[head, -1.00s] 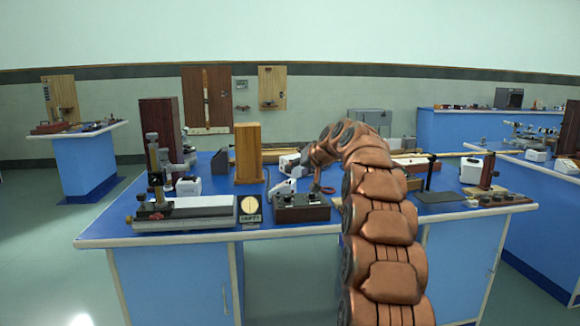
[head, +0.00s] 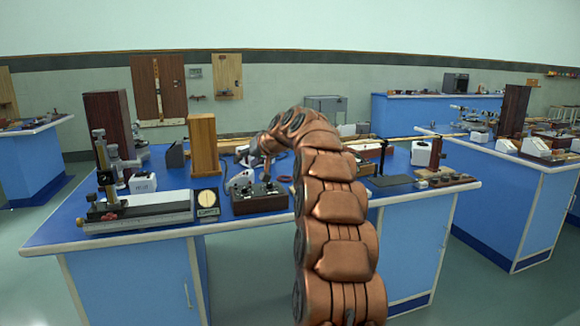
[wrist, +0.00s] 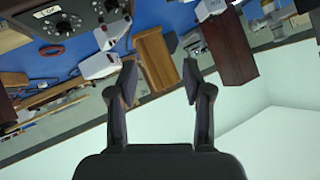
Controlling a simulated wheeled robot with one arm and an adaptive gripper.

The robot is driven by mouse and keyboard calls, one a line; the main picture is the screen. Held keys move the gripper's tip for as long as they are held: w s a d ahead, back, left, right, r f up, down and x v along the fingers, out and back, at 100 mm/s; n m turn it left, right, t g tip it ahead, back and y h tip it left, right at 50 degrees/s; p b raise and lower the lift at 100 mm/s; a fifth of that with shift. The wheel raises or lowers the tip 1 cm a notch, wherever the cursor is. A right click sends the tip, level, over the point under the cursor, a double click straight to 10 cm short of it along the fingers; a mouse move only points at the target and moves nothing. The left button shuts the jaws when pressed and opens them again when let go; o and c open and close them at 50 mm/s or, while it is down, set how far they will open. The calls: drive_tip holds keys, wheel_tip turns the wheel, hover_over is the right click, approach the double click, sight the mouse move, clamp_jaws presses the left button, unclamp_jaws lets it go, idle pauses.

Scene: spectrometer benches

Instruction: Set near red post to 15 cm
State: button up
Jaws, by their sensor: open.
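No post that is clearly red can be made out. A thin dark upright post (head: 382,158) stands on a flat dark plate (head: 391,181) at the right of the near blue bench. At the left end, an instrument with a metal column (head: 104,172) stands beside a long pale bed (head: 150,210). No scale can be read. My gripper (wrist: 160,72) is open and empty in the wrist view, its two fingers apart. An orange wooden block (wrist: 156,58) shows between and beyond them. In the head view my copper arm hides the fingers and part of the bench.
The blue bench (head: 60,236) also holds a black control box with knobs (head: 258,203), a round dial (head: 207,198), a tall dark wood box (head: 106,122) and the orange block (head: 203,145). Another bench (head: 515,190) stands at the right. Floor is free between them.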

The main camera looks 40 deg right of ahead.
drive_tip(key=d+f+t+h, duration=0.1)
drive_tip(key=d+f, duration=0.2)
drive_tip(key=d, duration=0.5)
drive_tip(key=d+f+m+t+h+b, duration=0.1)
drive_tip(key=d+f+t+h, duration=0.1)
drive_tip(key=d, duration=0.7)
drive_tip(key=w+d+f+m+t+h+b, duration=0.1)
drive_tip(key=d+f, duration=0.3)
drive_tip(key=d, duration=0.4)
drive_tip(key=shift+d+f+t, duration=0.2)
drive_tip(key=shift+f+t, duration=0.15)
drive_tip(key=shift+t, duration=0.25)
drive_tip(key=s+d+h, duration=0.1)
drive_tip(key=s+d+h+b, duration=0.1)
drive_tip(key=s+d, duration=0.1)
drive_tip(key=s+d+f+n+h, duration=0.1)
drive_tip(key=s+d, duration=0.1)
drive_tip(key=shift+d+t+h, duration=0.2)
drive_tip(key=shift+t+h, duration=0.1)
drive_tip(key=shift+w+d+r+n+p, duration=0.15)
drive_tip(key=shift+w+d, duration=0.15)
drive_tip(key=shift+w, duration=0.2)
drive_tip(key=shift+w+d+n+p, duration=0.1)
drive_tip(key=shift+w+d, duration=0.25)
drive_tip(key=shift+w, duration=0.2)
drive_tip(key=shift+w+d+r+n+p, duration=0.15)
drive_tip(key=shift+w+d, duration=0.15)
drive_tip(key=shift+w, duration=0.2)
drive_tip(key=shift+p+x, duration=1)
drive_tip(key=shift+x, duration=0.65)
